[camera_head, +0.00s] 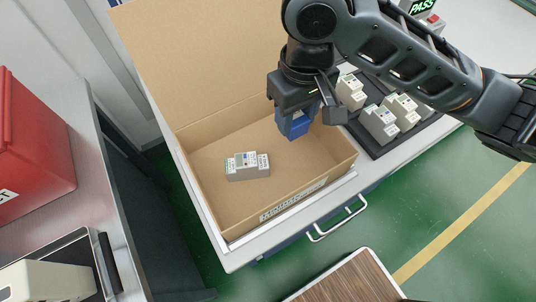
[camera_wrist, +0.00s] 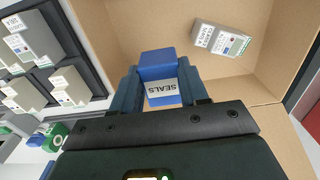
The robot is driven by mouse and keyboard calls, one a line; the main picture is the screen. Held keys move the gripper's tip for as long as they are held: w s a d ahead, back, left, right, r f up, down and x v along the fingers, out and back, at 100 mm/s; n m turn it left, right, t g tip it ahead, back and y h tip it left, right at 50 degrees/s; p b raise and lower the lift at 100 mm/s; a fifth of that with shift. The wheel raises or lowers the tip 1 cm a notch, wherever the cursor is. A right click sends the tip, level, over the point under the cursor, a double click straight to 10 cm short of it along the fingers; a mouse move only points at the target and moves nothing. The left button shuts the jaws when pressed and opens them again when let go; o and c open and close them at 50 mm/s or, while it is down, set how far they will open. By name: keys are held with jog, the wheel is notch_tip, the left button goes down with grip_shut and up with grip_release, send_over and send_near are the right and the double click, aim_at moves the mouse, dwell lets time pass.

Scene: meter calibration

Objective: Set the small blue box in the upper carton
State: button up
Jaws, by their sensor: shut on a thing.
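The small blue box (camera_head: 296,124) is in my gripper (camera_head: 292,112), which is shut on it above the open carton (camera_head: 318,172). In the wrist view the blue box (camera_wrist: 158,66) shows a white label reading SEALS, between the two fingers of my gripper (camera_wrist: 160,88). The carton (camera_wrist: 115,28) lies below it, and one grey meter (camera_head: 247,166) rests on its floor. That meter also shows in the wrist view (camera_wrist: 221,39), apart from the box. I cannot tell how high the box hangs over the carton floor.
A dark tray (camera_head: 408,133) with several grey meters stands right of the carton on the same bench. A red case (camera_head: 30,140) stands at the left. A wooden-topped surface (camera_head: 350,280) is at the front.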

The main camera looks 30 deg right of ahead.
notch_tip(320, 180, down, 10)
jog(key=shift+r, duration=0.15)
dwell(0.3)
jog(key=o, duration=1.1)
jog(key=shift+c, duration=0.2)
notch_tip(320, 180, up, 12)
jog(key=shift+r+p, duration=0.1)
jog(key=shift+p, duration=0.3)
jog(key=shift+a, duration=0.1)
